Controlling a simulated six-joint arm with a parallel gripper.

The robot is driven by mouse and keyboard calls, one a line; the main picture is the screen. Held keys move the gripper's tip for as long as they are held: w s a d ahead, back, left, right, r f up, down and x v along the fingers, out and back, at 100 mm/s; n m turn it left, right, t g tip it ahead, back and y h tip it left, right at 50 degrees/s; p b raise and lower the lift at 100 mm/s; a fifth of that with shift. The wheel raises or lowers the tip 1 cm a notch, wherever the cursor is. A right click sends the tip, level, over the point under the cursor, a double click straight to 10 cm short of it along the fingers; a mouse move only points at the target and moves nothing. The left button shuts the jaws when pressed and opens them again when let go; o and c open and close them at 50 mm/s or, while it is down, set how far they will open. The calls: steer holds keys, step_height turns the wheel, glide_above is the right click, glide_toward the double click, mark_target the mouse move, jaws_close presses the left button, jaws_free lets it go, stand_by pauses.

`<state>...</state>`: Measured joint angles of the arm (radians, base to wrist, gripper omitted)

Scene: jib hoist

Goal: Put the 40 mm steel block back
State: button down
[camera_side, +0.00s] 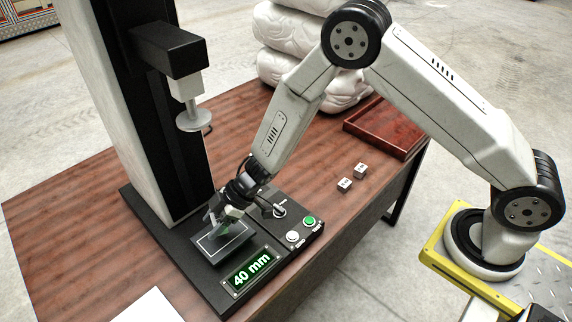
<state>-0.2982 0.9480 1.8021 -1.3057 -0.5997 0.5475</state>
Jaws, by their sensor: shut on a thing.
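My gripper (226,218) is low over the flat dark plate (215,248) of the black measuring stand, pointing down. It is shut on a small block, which I take to be the 40 mm steel block (232,212); the fingers hide most of it. I cannot tell whether the block touches the plate. The stand's display (251,268) reads "40 mm" in light green. Two small pale steel blocks, a nearer one (345,184) and a farther one (361,170), stand on the wooden table to the right, with marks too small to read.
The stand's round-footed probe (194,120) hangs above and left of my gripper. A white button (292,236) and a green button (309,221) sit on the base. A red-brown tray (378,138) is at the table's right back. White wrapped bundles (290,77) lie behind. Table around the small blocks is clear.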

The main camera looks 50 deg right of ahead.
steer(key=s+d+r, duration=0.5)
steer(key=s+r, duration=0.5)
steer(key=s, duration=0.3)
steer(key=shift+d, duration=0.2)
steer(key=shift+w+r, duration=0.1)
stand_by(0.5)
steer(key=w+d+f+m+t+h, duration=0.2)
steer(key=w+d+f+m, duration=0.1)
steer(key=d, duration=0.3)
steer(key=w+d+f+m+t+h, duration=0.1)
steer(key=w+d+f+m+t, duration=0.15)
steer(key=w+d+m, duration=0.2)
steer(key=shift+s+d+f+m+t+h, duration=0.2)
steer(key=shift+d+f+m+h, duration=0.75)
steer(key=shift+d+f, duration=1.35)
steer(key=shift+s+d+f+m+t+h, duration=0.15)
steer(key=shift+d+f+m+h, duration=0.75)
steer(key=shift+d+f, duration=1.4)
steer(key=shift+s+d+f+m+t+h, duration=0.15)
steer(key=shift+d+f+m+h, duration=0.9)
steer(key=shift+d, duration=2.05)
steer(key=shift+f+y, duration=0.3)
steer(key=shift+f, duration=0.25)
